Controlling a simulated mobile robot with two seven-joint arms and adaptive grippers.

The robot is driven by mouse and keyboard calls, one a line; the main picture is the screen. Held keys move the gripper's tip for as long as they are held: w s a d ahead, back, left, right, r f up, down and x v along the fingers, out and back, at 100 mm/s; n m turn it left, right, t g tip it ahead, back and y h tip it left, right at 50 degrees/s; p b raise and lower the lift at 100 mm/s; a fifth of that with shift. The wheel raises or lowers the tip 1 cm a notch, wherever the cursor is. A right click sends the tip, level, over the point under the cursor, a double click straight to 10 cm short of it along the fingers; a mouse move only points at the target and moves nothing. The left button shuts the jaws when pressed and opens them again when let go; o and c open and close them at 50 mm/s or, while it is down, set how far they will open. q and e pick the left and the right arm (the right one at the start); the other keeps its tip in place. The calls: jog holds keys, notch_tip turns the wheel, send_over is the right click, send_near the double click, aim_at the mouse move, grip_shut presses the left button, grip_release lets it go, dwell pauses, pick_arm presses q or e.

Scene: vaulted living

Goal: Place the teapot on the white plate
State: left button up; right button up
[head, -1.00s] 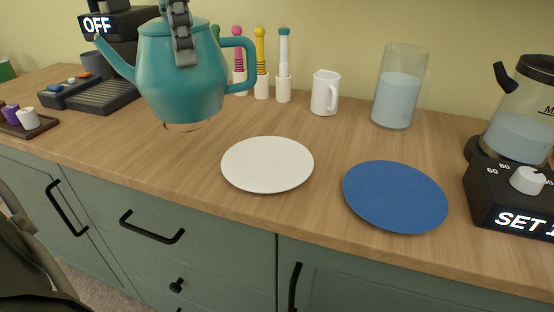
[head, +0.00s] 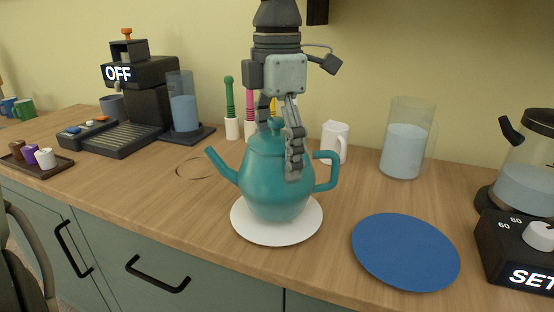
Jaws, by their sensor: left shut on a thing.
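The teal teapot (head: 262,187) is upright over the middle of the white plate (head: 248,229), with its spout to the left and its handle to the right. Its base appears to touch the plate, though a small gap cannot be ruled out. My left gripper (head: 281,143) comes down from above and is shut on the top of the teapot, around its lid knob. The knob is partly hidden by the fingers. My right gripper is not in view.
A blue plate (head: 405,252) lies to the right of the white plate. Behind stand a white mug (head: 335,143), a glass pitcher (head: 404,150) and several coloured-handled tools. A coffee machine (head: 140,85) is at the left, a kettle (head: 527,165) at the right.

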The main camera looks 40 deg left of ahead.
pick_arm(q)
jog(key=shift+f, duration=0.85)
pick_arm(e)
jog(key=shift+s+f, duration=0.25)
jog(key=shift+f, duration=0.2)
pick_arm(q)
jog(key=shift+f, duration=0.1)
jog(key=o, duration=1.5)
jog(key=shift+c, duration=0.2)
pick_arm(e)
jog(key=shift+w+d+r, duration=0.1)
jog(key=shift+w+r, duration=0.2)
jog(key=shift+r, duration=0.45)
